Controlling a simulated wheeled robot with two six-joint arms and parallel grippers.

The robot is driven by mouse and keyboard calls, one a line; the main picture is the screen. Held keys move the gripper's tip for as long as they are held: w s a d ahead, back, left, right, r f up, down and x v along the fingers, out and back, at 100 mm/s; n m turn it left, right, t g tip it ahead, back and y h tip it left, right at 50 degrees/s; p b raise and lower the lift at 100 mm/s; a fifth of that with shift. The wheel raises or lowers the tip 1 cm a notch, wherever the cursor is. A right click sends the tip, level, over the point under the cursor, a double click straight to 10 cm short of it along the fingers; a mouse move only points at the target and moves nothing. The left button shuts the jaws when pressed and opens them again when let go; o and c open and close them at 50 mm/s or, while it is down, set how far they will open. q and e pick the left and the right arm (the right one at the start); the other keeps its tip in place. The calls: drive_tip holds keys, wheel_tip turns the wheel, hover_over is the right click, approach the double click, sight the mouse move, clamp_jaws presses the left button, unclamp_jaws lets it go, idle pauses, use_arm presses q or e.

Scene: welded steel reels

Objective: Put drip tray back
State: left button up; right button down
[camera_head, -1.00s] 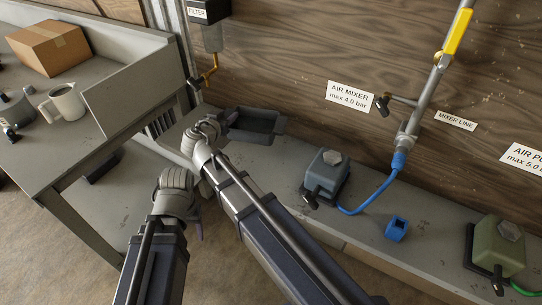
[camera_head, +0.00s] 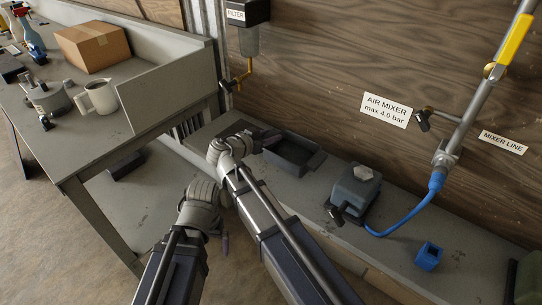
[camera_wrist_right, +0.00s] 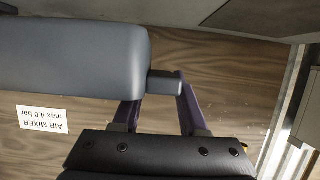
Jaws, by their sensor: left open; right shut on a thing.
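The drip tray (camera_head: 293,155) is dark, shallow and rectangular, at the wall-side bench in the head view, right of and below the filter (camera_head: 249,40). Whether it touches the bench top is unclear. My right gripper (camera_head: 266,139) is shut on its left end. In the right wrist view the tray (camera_wrist_right: 70,58) is a smooth grey-blue shape, with its short tab (camera_wrist_right: 163,83) between the purple fingers of my right gripper (camera_wrist_right: 160,100). My left gripper (camera_head: 224,240) is open and empty, low in front of the bench, its fingers partly hidden.
A grey box with a knob (camera_head: 356,190) and blue hose stands right of the tray. A blue block (camera_head: 428,256) lies further right. The left table (camera_head: 95,135) holds a mug (camera_head: 98,96) and a carton (camera_head: 92,46).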

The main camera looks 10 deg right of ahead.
sight(270, 147)
drive_tip(key=shift+f+b, duration=2.05)
drive_tip(key=shift+f, duration=0.4)
drive_tip(key=shift+r, duration=0.1)
drive_tip(key=c, duration=0.9)
unclamp_jaws()
drive_tip(key=shift+f, duration=0.2)
drive_tip(key=o, duration=0.5)
drive_tip(key=shift+r, duration=0.1)
drive_tip(key=shift+c, duration=0.2)
drive_tip(key=shift+r, duration=0.15)
